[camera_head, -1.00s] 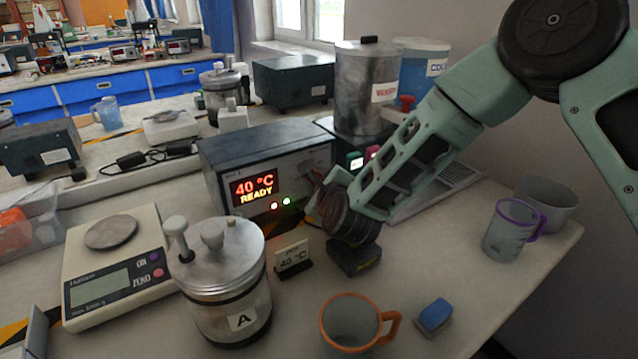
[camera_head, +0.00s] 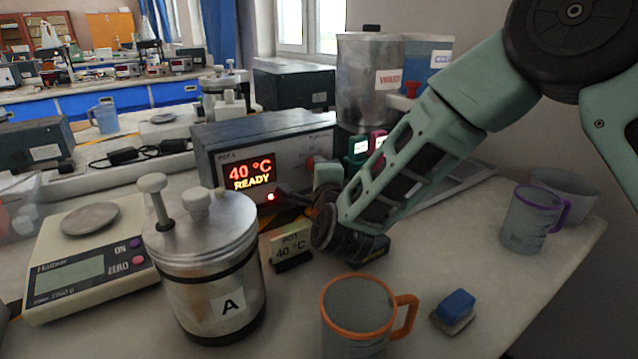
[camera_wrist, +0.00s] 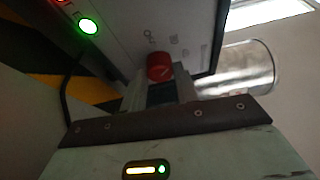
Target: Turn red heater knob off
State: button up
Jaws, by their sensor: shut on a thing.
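The red heater knob (camera_wrist: 160,66) sits on the pale front panel of the heater box (camera_head: 262,137). In the wrist view it stands at the tip of my gripper (camera_wrist: 160,84), which is shut on it. In the head view a bit of the red knob (camera_head: 311,163) shows beside my gripper (camera_head: 312,182); the fingers are mostly hidden there by the wrist. The box display (camera_head: 249,174) reads 40 °C READY. A red light (camera_head: 270,197) glows below it. A green light (camera_wrist: 88,26) is lit in the wrist view.
Metal pot A (camera_head: 205,275) and a 40 °C card (camera_head: 290,248) stand left of my wrist. An orange-rimmed mug (camera_head: 357,315), a blue block (camera_head: 456,305) and a purple-handled mug (camera_head: 527,220) stand in front and right. A scale (camera_head: 75,262) is at left.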

jog(key=shift+n+b, duration=0.3)
jog(key=shift+f, duration=0.1)
jog(key=o, duration=1)
